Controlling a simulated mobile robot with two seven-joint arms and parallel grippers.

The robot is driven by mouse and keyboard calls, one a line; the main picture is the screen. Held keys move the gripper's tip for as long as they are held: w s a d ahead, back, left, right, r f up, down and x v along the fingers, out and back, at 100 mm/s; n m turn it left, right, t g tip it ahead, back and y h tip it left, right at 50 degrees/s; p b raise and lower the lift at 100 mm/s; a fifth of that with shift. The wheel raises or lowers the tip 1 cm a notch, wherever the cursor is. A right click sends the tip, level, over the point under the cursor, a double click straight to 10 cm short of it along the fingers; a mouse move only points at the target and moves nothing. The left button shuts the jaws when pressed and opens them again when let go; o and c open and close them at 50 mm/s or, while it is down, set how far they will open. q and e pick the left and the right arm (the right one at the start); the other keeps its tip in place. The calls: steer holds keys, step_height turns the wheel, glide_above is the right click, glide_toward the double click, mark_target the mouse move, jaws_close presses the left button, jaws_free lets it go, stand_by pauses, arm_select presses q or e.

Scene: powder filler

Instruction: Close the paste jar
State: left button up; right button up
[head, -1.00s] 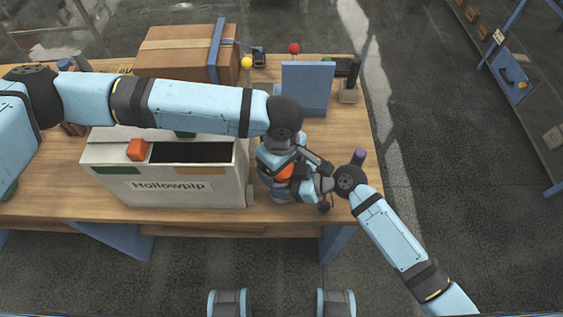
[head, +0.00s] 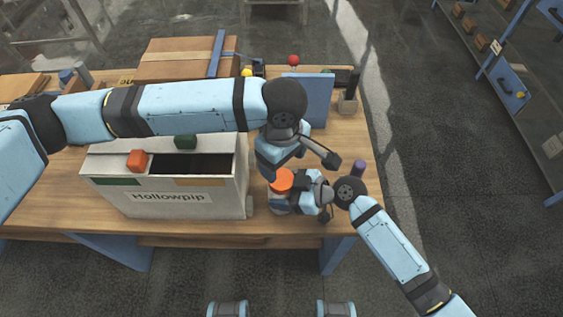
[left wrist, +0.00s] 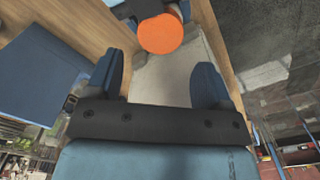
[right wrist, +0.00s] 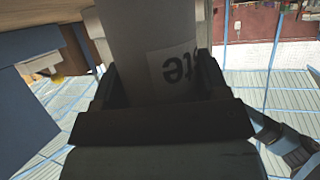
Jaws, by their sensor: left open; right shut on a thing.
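The paste jar (head: 279,207) stands at the table's front right, beside the white box. The orange lid (head: 282,180) sits on the jar's top and looks level; whether it is fully tightened cannot be told. My right gripper (head: 296,197) is shut on the jar's body from the right. In the right wrist view the grey jar (right wrist: 150,35) fills the space between the fingers, with part of a label reading "te". My left gripper (left wrist: 158,82) is open and empty. In the left wrist view the orange lid (left wrist: 160,34) lies beyond its fingertips, apart from them.
The white Hollowpip box (head: 220,200) stands left of the jar, with a red-orange cube (head: 138,161) and a green cube (head: 185,142) on top. A blue panel (head: 318,100) stands behind. A purple object (head: 359,167) is at the table's right edge.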

mark_target(281, 179)
arm_select(q)
steer(key=shift+a+r, duration=0.15)
steer(key=shift+r, duration=0.55)
steer(key=shift+f, duration=4)
steer(key=shift+c, duration=0.2)
steer(key=c, duration=0.7)
steer(key=o, duration=1)
steer(key=shift+r, duration=2.25)
